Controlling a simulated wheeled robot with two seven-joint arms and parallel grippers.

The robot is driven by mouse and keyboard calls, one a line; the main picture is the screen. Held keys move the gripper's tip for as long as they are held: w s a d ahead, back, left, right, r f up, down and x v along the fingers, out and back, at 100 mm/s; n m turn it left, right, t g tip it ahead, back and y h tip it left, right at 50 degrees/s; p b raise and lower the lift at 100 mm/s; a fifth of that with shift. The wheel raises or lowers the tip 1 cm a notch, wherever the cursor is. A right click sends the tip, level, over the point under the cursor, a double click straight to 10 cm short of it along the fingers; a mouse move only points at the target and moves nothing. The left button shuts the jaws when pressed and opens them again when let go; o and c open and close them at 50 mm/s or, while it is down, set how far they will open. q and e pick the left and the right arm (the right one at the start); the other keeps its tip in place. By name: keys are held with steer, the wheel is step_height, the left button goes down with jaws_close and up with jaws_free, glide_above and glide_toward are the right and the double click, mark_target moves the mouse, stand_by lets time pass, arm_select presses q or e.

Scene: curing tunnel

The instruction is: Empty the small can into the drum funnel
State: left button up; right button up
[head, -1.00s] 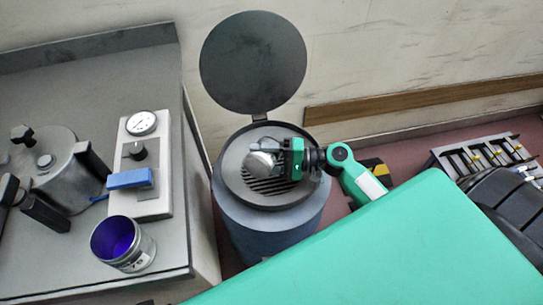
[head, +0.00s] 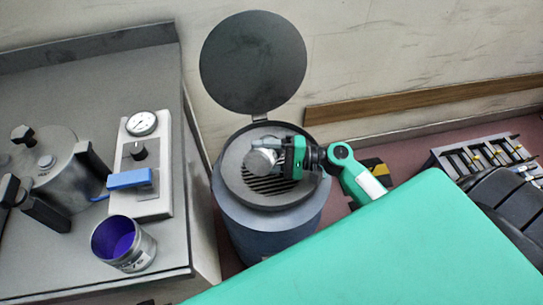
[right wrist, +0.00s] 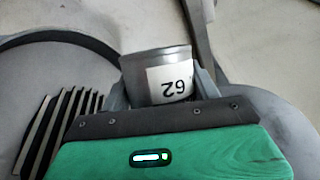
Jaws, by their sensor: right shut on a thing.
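The small can (head: 262,161) is a grey metal can held over the drum funnel (head: 235,181), a dark round dish with a slotted grate on top of a blue-grey drum (head: 261,238). My left gripper is not in view.
The funnel's round lid (head: 253,62) stands open behind it. On the bench (head: 75,265) at left are a larger can (head: 137,256) with violet contents, a gauge box (head: 154,205) with a blue handle, and a clamped metal pot (head: 68,185). A rack (head: 485,155) stands at right.

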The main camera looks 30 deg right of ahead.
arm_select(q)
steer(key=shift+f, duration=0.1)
arm_select(e)
steer(key=shift+w+d+r+m, duration=0.1)
steer(key=shift+d+r+m, duration=0.05)
steer(key=shift+m, duration=0.25)
steer(key=shift+w+d+r+m+t, duration=0.1)
steer(key=shift+m+t, duration=0.2)
steer(key=shift+m, duration=0.1)
steer(key=shift+w+d+r+m+y, duration=0.15)
steer(key=shift+d+m+y, duration=0.1)
steer(key=shift+m+y, duration=0.25)
steer(key=m, duration=0.1)
steer(key=d+m+t, duration=0.1)
steer(key=shift+w+r+m+p, duration=0.15)
steer(key=shift+w+m+p, duration=0.2)
steer(key=shift+m, duration=0.05)
steer(key=shift+w+r+m+p, duration=0.1)
steer(key=shift+r+m+p, duration=0.2)
steer(key=shift+w+d+r+m+t+p, duration=0.15)
steer(key=shift+d+r+m+t+p, duration=0.15)
steer(key=shift+m, duration=0.25)
steer(key=shift+w+d+r+m+t+p, duration=0.1)
steer(key=shift+d+r+m+t+p, duration=0.1)
steer(key=shift+m+t, duration=0.3)
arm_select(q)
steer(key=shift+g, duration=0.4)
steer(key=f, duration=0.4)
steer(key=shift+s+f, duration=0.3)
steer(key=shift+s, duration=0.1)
